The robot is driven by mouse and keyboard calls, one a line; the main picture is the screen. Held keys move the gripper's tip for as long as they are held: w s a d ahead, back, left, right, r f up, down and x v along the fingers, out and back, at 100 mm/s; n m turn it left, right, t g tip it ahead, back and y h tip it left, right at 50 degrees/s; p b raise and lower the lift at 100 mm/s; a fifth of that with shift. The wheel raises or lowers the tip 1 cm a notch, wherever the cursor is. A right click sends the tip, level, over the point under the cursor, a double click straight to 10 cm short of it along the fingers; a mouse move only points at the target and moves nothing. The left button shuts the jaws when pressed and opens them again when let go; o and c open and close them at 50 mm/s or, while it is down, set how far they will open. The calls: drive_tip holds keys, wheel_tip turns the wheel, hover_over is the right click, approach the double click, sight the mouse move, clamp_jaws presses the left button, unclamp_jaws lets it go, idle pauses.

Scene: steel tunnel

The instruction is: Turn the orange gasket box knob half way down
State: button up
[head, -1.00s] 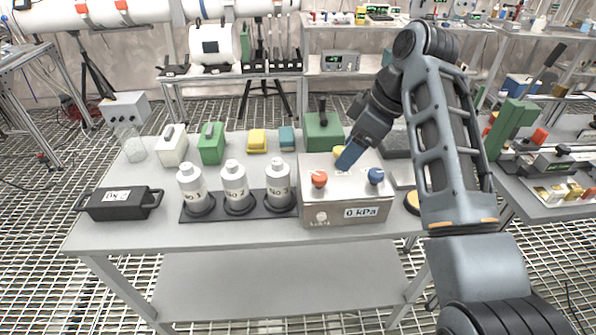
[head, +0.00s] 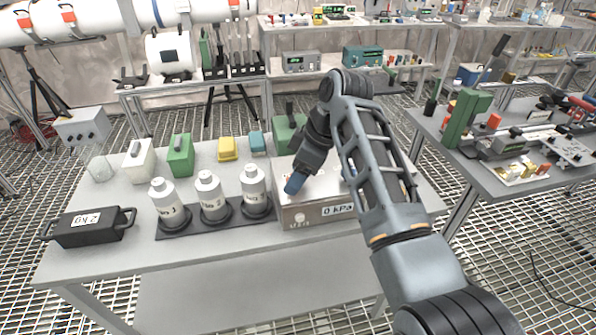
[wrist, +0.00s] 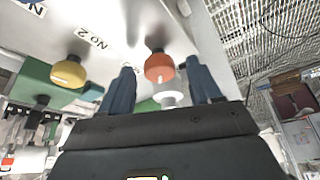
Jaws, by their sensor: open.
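The gasket box (head: 312,216) is a metal box with a "0 kPa" label, at the right of the table in the head view. Its orange knob (wrist: 159,66) shows in the wrist view, between and just beyond my two blue fingertips. My gripper (wrist: 162,85) is open, with a finger on either side of the knob and no clear contact. A yellow knob (wrist: 69,72) is to its left in the wrist view, by a "NO 2" label. In the head view my gripper (head: 294,184) points down at the box's left front and hides the orange knob.
Three white bottles (head: 211,196) stand in a dark rack just left of the box. A black 2 kg weight (head: 90,227) lies at the table's left front. Green and yellow (head: 228,148) boxes stand along the back. The front edge of the table is clear.

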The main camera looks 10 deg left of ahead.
drive_tip(key=shift+c, duration=0.3)
drive_tip(key=c, duration=1)
drive_tip(key=shift+r+m+p, duration=0.1)
drive_tip(key=shift+m+p, duration=0.3)
drive_tip(key=shift+p, duration=0.05)
